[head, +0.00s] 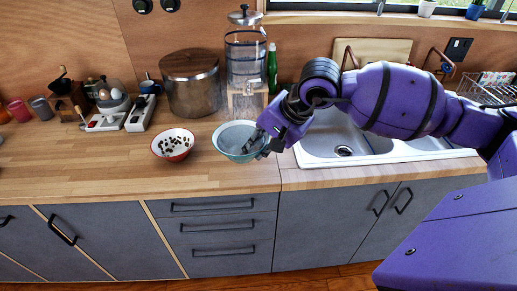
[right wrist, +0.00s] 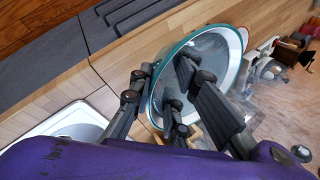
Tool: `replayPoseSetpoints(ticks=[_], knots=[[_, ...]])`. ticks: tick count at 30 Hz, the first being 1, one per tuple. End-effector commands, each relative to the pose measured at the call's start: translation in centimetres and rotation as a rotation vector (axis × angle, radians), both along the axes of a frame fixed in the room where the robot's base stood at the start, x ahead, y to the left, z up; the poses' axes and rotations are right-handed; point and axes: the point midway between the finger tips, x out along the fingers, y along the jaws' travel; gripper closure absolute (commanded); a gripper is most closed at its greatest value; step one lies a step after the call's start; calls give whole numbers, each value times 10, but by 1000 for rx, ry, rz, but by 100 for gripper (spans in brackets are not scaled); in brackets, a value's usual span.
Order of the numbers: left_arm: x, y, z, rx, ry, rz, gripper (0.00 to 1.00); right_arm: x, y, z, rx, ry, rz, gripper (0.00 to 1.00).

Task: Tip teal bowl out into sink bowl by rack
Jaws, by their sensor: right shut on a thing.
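The teal bowl (head: 232,153) is at the counter's front edge, left of the sink; its teal rim and grey inside also show in the right wrist view (right wrist: 157,85). My right gripper (head: 262,146) is shut on the bowl's right side, with fingers across its rim in the right wrist view (right wrist: 180,100). The bowl looks about level; I cannot tell if it is lifted, and its contents are unclear. The sink's left bowl (head: 325,147) is close to the right. The sink bowl by the rack (head: 428,143) is mostly hidden behind my right arm. My left gripper is out of view.
A red-and-white bowl (head: 182,155) with brown bits stands left of the teal bowl. Behind are a steel pot (head: 192,90), a glass dispenser (head: 245,60) and a green bottle (head: 272,70). A wire rack (head: 495,88) is at far right. The front left counter is clear.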

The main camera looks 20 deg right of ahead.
Motion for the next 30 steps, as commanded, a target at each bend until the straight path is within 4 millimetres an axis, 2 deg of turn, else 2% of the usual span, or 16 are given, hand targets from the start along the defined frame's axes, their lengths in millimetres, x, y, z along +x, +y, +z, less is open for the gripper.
replayPoseSetpoints(ticks=[8,17,23,30], knots=[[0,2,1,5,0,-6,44,1,0,6,1,-6,-1,100],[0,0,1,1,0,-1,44,-1,0,3,2,-4,11,100],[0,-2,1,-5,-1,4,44,-14,3,-22,4,3,122,100],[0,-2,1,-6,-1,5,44,-45,12,-67,8,3,368,100]])
